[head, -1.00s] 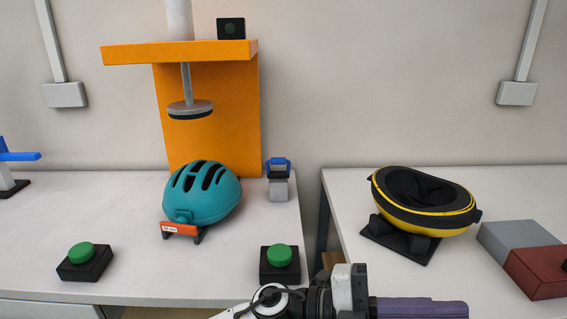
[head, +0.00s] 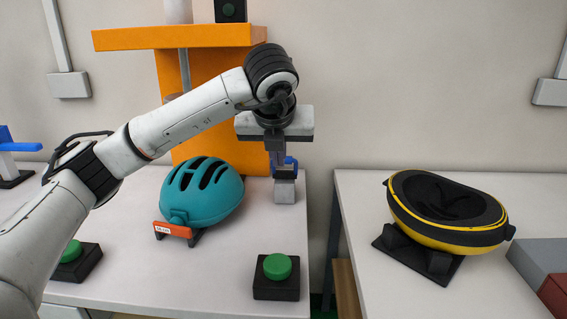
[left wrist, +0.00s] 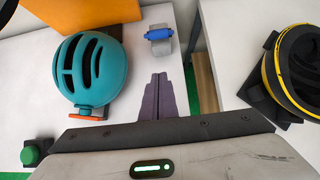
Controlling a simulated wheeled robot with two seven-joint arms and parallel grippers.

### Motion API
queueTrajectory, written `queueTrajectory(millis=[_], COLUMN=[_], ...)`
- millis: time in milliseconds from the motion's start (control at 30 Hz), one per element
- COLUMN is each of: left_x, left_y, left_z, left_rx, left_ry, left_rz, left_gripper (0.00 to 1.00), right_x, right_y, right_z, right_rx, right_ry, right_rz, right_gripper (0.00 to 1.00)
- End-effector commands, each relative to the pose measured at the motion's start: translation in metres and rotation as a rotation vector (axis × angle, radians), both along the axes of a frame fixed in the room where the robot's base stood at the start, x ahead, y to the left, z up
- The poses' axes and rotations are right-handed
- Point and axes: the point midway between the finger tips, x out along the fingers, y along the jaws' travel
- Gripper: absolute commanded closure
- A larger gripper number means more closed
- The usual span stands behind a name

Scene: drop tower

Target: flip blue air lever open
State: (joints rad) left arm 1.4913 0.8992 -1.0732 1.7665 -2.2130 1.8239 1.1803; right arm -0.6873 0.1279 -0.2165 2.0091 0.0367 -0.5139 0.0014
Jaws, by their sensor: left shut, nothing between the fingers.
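A small blue lever (head: 290,162) sits on a short grey block (head: 285,190) near the right edge of the left table. In the left wrist view the blue lever (left wrist: 159,33) lies crosswise on the block, beyond the fingertips. My left gripper (head: 278,160) is shut and empty, its purple fingers pointing down at the lever in the head view and partly hiding it. In the left wrist view the gripper (left wrist: 159,78) shows bare table between its tips and the lever, with no clear contact. My right gripper is not in view.
A teal helmet (head: 203,192) is left of the lever, before the orange tower (head: 178,37). A green button (head: 277,266) stands in front. Another blue bar on a white post (head: 12,147) is at far left. A yellow-black helmet (head: 447,212) is on the right table, across a gap.

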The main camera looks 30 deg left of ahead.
Motion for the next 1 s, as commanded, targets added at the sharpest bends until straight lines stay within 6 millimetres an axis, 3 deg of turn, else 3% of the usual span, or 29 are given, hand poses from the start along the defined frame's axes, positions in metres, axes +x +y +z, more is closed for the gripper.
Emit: queueTrajectory(millis=[333, 767, 1000], left_x=[0.006, 0.051, 0.077], left_y=[0.003, 0.03, 0.045], left_z=[-0.011, -0.079, -0.066], left_rx=[-0.001, -0.001, -0.003], left_ry=[0.004, 0.005, 0.002], left_rz=[-0.003, -0.004, -0.005], left_gripper=[1.0, 1.0, 1.0], right_x=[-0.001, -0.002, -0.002], right_y=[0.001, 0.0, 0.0], right_z=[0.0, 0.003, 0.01], right_rx=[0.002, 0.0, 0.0], right_ry=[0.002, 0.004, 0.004], right_rz=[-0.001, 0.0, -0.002], right_gripper=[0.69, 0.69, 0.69])
